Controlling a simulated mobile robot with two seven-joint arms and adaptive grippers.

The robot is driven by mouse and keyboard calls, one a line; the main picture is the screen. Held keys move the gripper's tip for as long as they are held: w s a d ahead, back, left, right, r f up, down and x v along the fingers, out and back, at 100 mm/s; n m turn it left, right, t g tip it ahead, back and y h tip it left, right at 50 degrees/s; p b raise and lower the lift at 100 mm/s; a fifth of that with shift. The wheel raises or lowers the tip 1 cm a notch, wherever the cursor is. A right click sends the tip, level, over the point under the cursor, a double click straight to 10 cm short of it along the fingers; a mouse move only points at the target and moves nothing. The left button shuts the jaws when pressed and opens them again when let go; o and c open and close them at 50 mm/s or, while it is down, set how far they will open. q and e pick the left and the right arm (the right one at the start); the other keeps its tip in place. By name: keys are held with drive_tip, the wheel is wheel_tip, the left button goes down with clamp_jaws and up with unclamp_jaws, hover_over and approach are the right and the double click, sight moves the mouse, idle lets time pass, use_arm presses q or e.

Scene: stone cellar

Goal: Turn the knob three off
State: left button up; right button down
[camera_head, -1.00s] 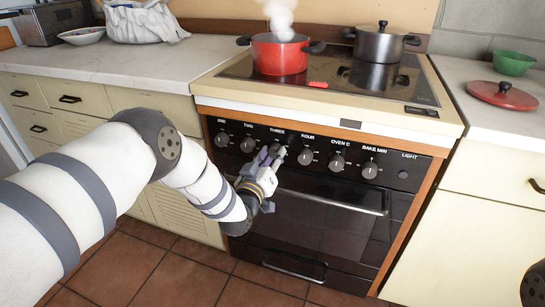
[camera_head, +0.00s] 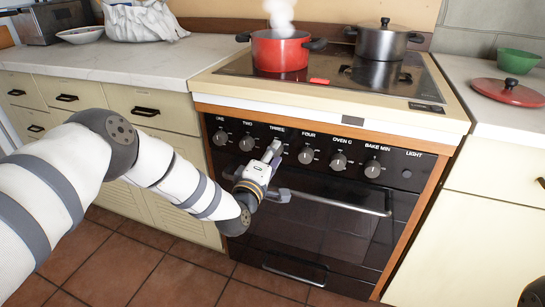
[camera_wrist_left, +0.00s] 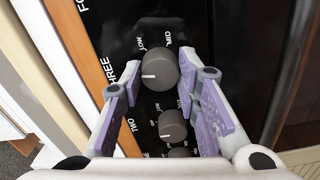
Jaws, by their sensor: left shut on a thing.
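Knob three (camera_wrist_left: 160,68) is a dark grey round knob on the oven's black control panel. In the left wrist view its white mark points left, toward the printed word THREE. LOW and MID are printed beside it. My left gripper (camera_head: 274,154) is at this knob, with one purple-padded finger on each side, shut on it. In the head view the gripper hides most of the knob. Knob two (camera_head: 247,143) is just left of the gripper and knob four (camera_head: 306,155) just right. My right gripper is not in view.
A steaming red pot (camera_head: 280,52) and a grey lidded pot (camera_head: 380,42) stand on the cooktop above. The oven door handle (camera_head: 335,204) runs below the knobs. A red lid (camera_head: 508,92) and green bowl (camera_head: 518,61) are on the right counter.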

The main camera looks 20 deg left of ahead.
use_arm(q)
drive_tip(key=shift+n+b, duration=0.3)
drive_tip(key=shift+n, duration=0.8)
drive_tip(key=o, duration=1.2)
drive_tip(key=shift+c, duration=0.2)
drive_tip(key=s, duration=1.2)
drive_tip(key=shift+a, duration=0.2)
